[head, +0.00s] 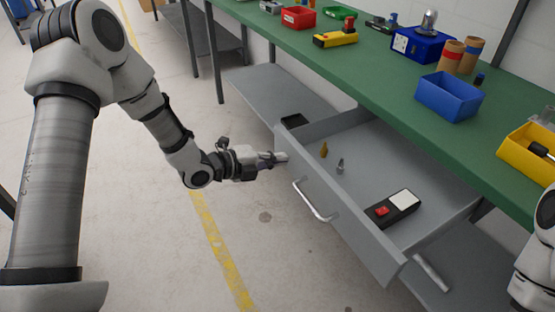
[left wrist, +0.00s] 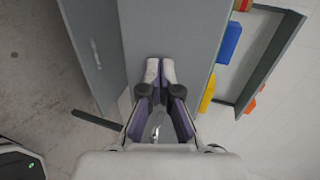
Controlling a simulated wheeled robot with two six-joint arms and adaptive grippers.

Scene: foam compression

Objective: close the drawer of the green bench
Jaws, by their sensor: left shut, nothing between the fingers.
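The green bench (head: 400,75) runs along the right of the head view. Its grey drawer (head: 345,225) is pulled well out, with a bar handle (head: 314,202) on its front. Inside lie a black device (head: 393,208) with a red button and a few small items. My left gripper (head: 283,157) is shut and empty at the drawer front's far end, left of the handle; I cannot tell whether it touches. In the left wrist view its closed fingers (left wrist: 160,68) point at a grey panel (left wrist: 170,30). My right gripper is not clearly visible; only part of that arm shows.
On the bench top stand a blue bin (head: 449,97), a yellow bin (head: 528,150), a red bin (head: 298,17) and a yellow tool (head: 335,39). A grey lower shelf (head: 275,95) lies beyond the drawer. The floor (head: 150,250) left of the drawer is clear.

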